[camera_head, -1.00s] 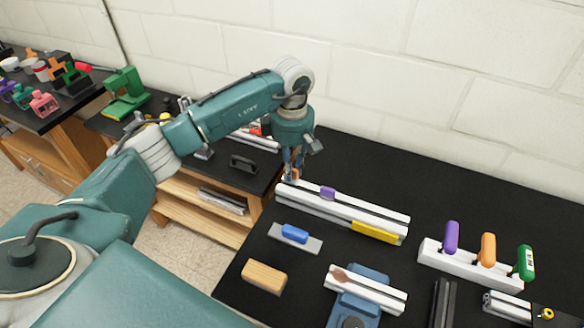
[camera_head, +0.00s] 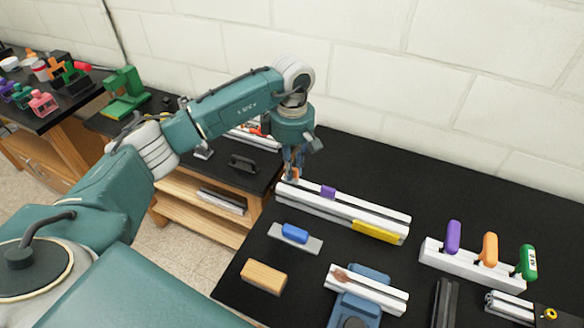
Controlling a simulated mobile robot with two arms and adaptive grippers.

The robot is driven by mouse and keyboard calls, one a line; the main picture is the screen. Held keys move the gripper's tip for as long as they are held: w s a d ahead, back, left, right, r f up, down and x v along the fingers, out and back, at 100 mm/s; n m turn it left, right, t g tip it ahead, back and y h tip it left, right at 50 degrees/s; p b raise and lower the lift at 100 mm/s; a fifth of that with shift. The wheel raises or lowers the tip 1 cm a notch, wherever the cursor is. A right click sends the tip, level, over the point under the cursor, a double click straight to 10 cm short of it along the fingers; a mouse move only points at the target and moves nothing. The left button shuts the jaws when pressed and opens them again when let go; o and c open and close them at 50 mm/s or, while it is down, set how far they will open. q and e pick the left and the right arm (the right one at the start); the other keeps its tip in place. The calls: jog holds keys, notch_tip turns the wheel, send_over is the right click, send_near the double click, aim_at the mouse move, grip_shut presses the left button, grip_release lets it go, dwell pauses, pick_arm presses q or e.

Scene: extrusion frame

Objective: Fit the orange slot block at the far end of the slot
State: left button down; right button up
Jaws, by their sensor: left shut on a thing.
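A long white extrusion (camera_head: 345,222) with a slot lies on the black table. My left gripper (camera_head: 293,176) points down at its far left end and is shut on the small orange slot block (camera_head: 295,174), which is mostly hidden by the fingers. The block is at the extrusion's end; I cannot tell whether it sits in the slot. A purple block (camera_head: 328,192) sits on the slot to the right of the gripper. A yellow piece (camera_head: 377,231) is on the front side near the right end. My right gripper is not in view.
A blue block on a grey plate (camera_head: 294,235) and a wooden block (camera_head: 264,277) lie in front. A short white rail (camera_head: 366,288) rests on a blue fixture. A white rack (camera_head: 470,266) holds purple, orange and green handles at right. The table behind the extrusion is clear.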

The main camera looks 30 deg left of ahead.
pick_arm(q)
jog(key=shift+f+b, duration=1.4)
jog(key=shift+f, duration=0.1)
jog(key=c, duration=1.6)
grip_release()
notch_tip(320, 180, up, 12)
jog(key=shift+r, duration=0.1)
